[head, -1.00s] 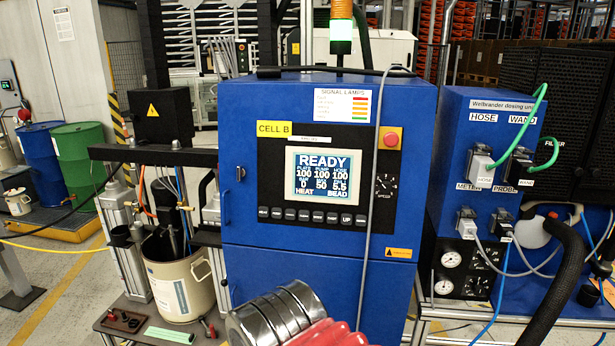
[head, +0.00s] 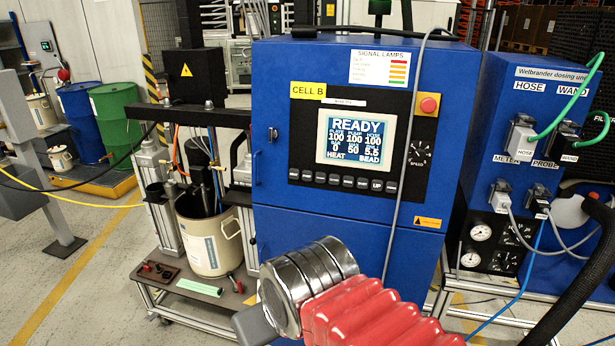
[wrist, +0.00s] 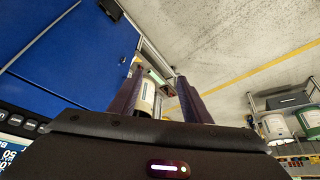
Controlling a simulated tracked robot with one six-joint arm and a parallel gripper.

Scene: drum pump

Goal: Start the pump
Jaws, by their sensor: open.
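The blue CELL B cabinet (head: 330,250) stands in the middle of the head view. Its screen (head: 354,140) shows READY, with HEAT and BEAD along the bottom. Below is a row of black buttons (head: 342,181); one reads UP. A red stop button (head: 429,104) and a SPEED knob (head: 417,153) are at the right. Left of the cabinet, a pail (head: 212,242) stands under the drum pump (head: 203,172). My gripper (wrist: 160,82) is open in the wrist view, fingers apart, with the pail (wrist: 148,95) showing beyond, between them. The cabinet panel (wrist: 20,125) is at lower left there.
A second blue cabinet (head: 545,80) with HOSE and WAND plugs stands at right, with a thick black hose (head: 580,270). A grey cable (head: 400,180) hangs down the front of CELL B. Blue (head: 82,120) and green (head: 118,125) drums are at left. Floor at lower left is clear.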

